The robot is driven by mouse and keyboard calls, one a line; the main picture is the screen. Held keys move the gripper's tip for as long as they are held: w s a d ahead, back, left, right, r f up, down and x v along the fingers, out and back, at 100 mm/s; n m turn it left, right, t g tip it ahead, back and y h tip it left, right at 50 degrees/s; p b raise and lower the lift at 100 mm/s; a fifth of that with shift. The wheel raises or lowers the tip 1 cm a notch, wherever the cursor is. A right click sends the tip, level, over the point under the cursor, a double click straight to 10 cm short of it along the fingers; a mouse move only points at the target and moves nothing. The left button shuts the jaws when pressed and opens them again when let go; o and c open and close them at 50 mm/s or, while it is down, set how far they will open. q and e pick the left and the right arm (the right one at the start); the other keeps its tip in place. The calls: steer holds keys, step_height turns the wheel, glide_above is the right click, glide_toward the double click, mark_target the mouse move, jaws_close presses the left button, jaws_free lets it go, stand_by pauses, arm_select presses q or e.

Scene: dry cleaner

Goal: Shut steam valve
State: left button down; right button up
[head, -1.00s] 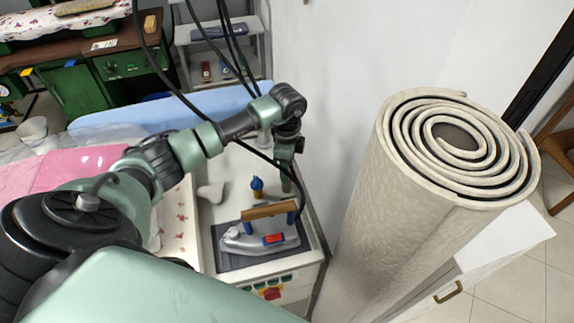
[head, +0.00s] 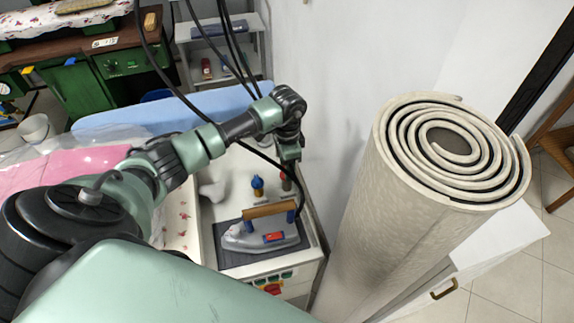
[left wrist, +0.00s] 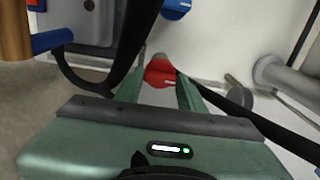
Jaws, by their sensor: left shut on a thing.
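A red valve knob (head: 284,177) stands at the back right of the white ironing station, beside the wall. In the left wrist view the red knob (left wrist: 160,73) sits between my fingertips. My left gripper (head: 289,168) reaches down over it and is shut on it; its fingers (left wrist: 163,88) flank the knob. A blue knob (head: 257,183) with a brass-coloured base stands to the left, apart from my gripper, and shows at the top of the left wrist view (left wrist: 176,8). My right gripper is in neither view.
A steam iron (head: 258,236) with a wooden handle rests on a dark pad (head: 231,260) in front of the knobs. Black hoses (head: 237,150) hang close by my left arm. A rolled carpet (head: 380,220) stands at right, and a white wall (head: 330,100) lies behind.

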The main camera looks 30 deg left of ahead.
arm_select(q)
steer(key=c, duration=0.9)
jaws_free()
steer(key=shift+o, duration=0.2)
steer(key=shift+r, duration=0.45)
step_height(320, 180, up, 7)
steer(key=shift+f+b, duration=0.1)
steer(key=shift+b, duration=1)
